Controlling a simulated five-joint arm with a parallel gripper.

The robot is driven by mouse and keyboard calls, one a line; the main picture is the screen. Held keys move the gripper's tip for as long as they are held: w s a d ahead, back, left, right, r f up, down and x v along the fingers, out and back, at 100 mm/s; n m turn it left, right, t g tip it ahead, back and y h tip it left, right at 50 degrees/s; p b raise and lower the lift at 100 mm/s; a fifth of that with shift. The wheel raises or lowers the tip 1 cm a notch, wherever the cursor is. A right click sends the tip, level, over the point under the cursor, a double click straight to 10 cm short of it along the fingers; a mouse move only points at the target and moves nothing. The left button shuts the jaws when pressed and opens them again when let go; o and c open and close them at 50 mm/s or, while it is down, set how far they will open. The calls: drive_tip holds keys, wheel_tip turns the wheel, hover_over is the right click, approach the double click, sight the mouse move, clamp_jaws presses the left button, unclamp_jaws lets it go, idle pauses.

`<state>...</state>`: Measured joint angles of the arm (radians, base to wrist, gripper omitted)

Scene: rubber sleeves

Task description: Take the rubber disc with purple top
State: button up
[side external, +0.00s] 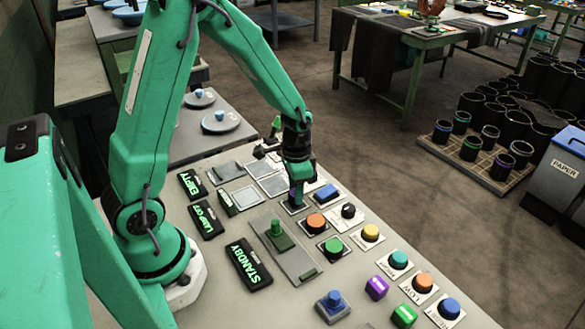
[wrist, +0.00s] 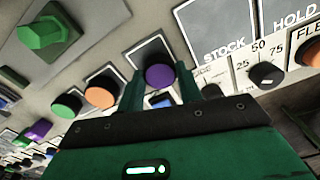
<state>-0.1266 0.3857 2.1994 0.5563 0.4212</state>
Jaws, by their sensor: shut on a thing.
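The disc with a purple top and dark side (wrist: 160,77) sits between the two fingers of my gripper (wrist: 163,84) in the wrist view. In the side external view my gripper (side external: 297,188) points straight down over a square plate on the panel, and only a little purple shows at its tips. My gripper is shut on the disc. The disc appears to be still at its plate; whether it is clear of it I cannot tell. The fingers and wrist hide part of its side.
An orange knob (side external: 316,222), a blue square button (side external: 326,192) and a black dial (side external: 348,211) stand close by. A green lever (side external: 278,231) rises nearby. Another purple button (side external: 376,287), with a white stripe, is farther along the panel. Blank plates (side external: 273,185) lie beyond the gripper.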

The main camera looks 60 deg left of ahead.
drive_tip(key=shift+r, duration=0.4)
drive_tip(key=r, duration=0.3)
drive_tip(key=shift+s+d, duration=0.1)
drive_tip(key=shift+d, duration=0.2)
drive_tip(key=s+d+r, duration=0.4)
drive_tip(key=d+r, duration=0.2)
drive_tip(key=d, duration=0.4)
drive_tip(key=shift+s+r, duration=0.2)
drive_tip(key=shift+s, duration=0.05)
